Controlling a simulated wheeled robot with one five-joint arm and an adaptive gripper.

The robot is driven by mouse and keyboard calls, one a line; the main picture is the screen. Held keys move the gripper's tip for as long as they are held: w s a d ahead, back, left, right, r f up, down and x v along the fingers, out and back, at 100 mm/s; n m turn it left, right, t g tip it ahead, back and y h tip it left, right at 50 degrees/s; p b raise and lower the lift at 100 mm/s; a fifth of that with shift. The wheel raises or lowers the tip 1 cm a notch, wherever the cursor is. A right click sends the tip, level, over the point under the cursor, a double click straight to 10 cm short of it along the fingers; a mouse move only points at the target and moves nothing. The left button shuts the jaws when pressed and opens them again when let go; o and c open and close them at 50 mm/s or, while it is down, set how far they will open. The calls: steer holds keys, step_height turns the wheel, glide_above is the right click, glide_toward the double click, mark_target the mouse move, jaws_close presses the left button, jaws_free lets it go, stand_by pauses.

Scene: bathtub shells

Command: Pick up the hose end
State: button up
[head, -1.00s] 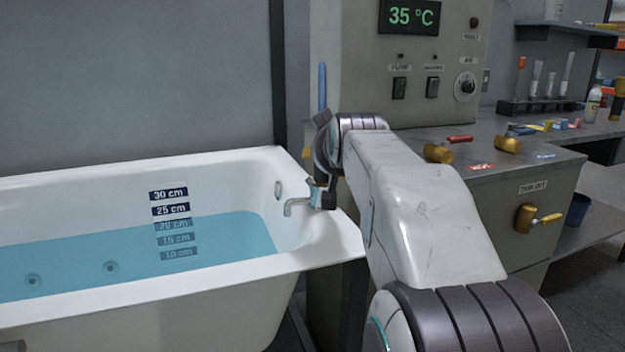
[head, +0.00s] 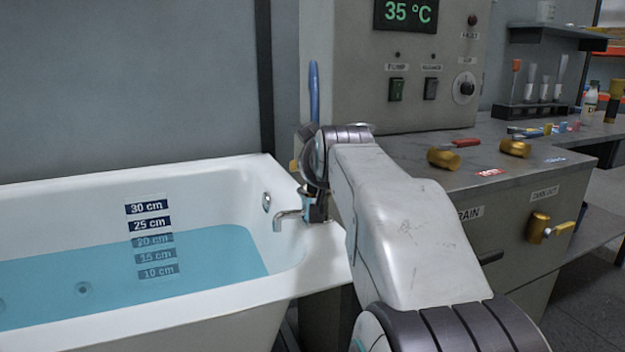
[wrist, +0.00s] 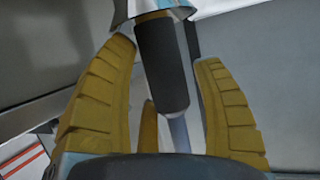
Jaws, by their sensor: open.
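A dark, round-ended cylinder (wrist: 163,75) with a yellow band and a shiny metal collar at its top shows in the wrist view; it looks like the hose end. My gripper (wrist: 166,52) has its yellow fingers apart on either side of it, with gaps visible, so it is not gripped. A pale blue-grey tube (wrist: 180,130) runs behind it. In the head view a blue hose (head: 314,90) rises behind my wrist. My gripper's fingers are mostly hidden there by my arm, close to the tub's tap.
The white bathtub (head: 200,172) with blue water is on the left, its metal tap (head: 288,216) close beside my wrist. A grey control cabinet (head: 450,125) stands behind my arm. A counter with brass knobs (head: 443,158) and a red handle (head: 466,142) is at right.

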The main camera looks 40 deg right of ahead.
steer(key=shift+o, duration=0.2)
steer(key=c, duration=1.1)
steer(key=shift+r, duration=0.2)
